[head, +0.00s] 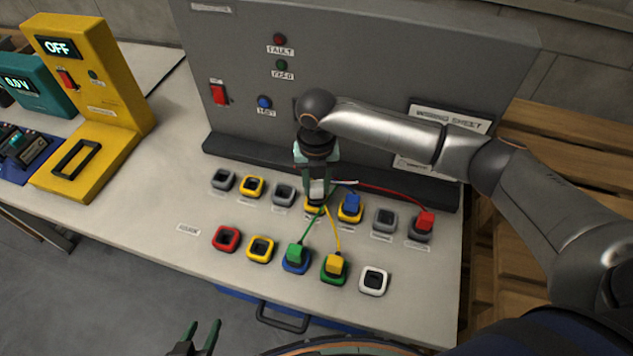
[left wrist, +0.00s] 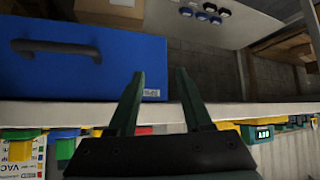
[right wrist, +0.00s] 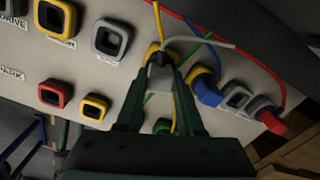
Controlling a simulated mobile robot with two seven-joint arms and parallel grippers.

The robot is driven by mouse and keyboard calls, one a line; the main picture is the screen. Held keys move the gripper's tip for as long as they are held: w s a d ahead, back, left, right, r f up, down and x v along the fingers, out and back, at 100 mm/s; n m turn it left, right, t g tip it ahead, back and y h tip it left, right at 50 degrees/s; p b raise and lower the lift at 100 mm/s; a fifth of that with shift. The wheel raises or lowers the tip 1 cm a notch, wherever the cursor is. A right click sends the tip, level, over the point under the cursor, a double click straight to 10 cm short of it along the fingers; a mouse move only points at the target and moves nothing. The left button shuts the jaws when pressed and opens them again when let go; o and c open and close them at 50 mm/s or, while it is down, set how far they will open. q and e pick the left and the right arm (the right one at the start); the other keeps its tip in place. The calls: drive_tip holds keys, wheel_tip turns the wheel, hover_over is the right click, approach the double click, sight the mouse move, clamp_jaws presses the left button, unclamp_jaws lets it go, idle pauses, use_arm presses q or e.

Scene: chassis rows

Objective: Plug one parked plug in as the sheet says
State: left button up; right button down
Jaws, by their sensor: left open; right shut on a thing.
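My right gripper (head: 318,190) is shut on a white plug (right wrist: 160,73) with a pale cable. The plug is at a yellow-rimmed socket (head: 308,208) in the back row; I cannot tell whether it is seated. A blue plug (head: 352,202) stands in the yellow socket to its right, and a red plug (head: 426,221) in the row's right end. In the front row, a green plug (head: 296,252) is in a blue socket and a yellow plug (head: 335,264) in a green one. The white socket (head: 373,281) is empty. My arm partly covers the wiring sheet (head: 450,118). My left gripper (head: 203,338) is open and empty.
Empty sockets include red (head: 226,239) and yellow (head: 261,249) in front, and grey (head: 384,220) behind. Cables cross between the rows. A grey panel (head: 370,60) stands behind. A yellow device (head: 85,65) reading OFF stands left; bare tabletop lies between.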

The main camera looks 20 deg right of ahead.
drive_tip(key=shift+f+b, duration=0.35)
drive_tip(key=shift+f, duration=0.45)
drive_tip(key=shift+c, duration=2.3)
unclamp_jaws()
wheel_tip(320, 180, up, 13)
drive_tip(key=shift+f, duration=0.2)
drive_tip(key=shift+s, duration=0.1)
